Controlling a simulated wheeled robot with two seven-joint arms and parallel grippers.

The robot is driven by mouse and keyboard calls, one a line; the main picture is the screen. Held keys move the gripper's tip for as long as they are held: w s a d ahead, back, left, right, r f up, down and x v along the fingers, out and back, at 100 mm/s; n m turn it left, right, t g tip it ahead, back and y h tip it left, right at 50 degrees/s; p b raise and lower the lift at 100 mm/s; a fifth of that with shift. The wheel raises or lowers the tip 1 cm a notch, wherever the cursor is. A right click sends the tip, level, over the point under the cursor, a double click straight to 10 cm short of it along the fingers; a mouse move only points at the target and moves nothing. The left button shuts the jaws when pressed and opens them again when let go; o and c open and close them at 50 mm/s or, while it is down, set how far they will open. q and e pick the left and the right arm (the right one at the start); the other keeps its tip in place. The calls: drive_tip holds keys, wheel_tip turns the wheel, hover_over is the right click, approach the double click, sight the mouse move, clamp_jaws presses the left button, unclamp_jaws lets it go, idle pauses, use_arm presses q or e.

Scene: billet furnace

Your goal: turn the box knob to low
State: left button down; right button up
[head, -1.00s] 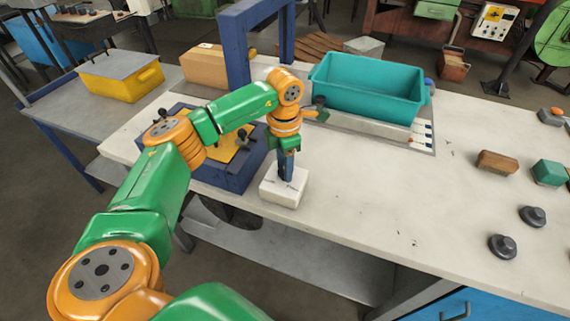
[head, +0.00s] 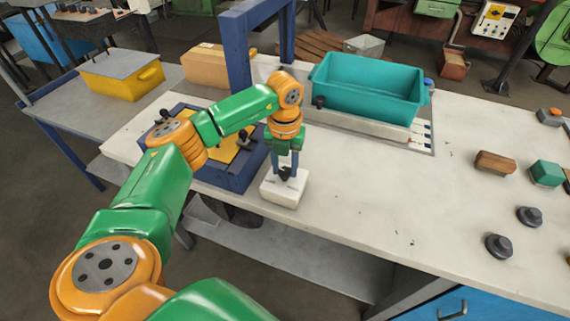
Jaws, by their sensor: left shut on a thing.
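A small white box (head: 283,197) stands on the pale worktop near its front edge. A dark knob (head: 286,174) sits on top of it, partly covered by my fingers. My left gripper (head: 285,173) points straight down over the box, with one blue finger on each side of the knob, and is shut on it. The knob's pointer and any low mark are too small or hidden to read. My right gripper is not in view.
A blue frame (head: 237,55) rises behind my left arm, beside a blue fixture with a yellow plate (head: 222,155). A teal bin (head: 368,90) stands behind the box. Right lie a brown block (head: 495,162), a green block (head: 547,172) and dark knobs (head: 498,246). The worktop's middle is clear.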

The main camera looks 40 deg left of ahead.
sight(284, 171)
use_arm(q)
drive_tip(key=shift+n+p, duration=0.35)
drive_tip(key=shift+n, duration=1.95)
drive_tip(key=shift+c, duration=2.2)
unclamp_jaws()
wheel_tip(284, 171, up, 7)
drive_tip(key=shift+r+b, duration=0.1)
drive_tip(key=shift+b, duration=0.7)
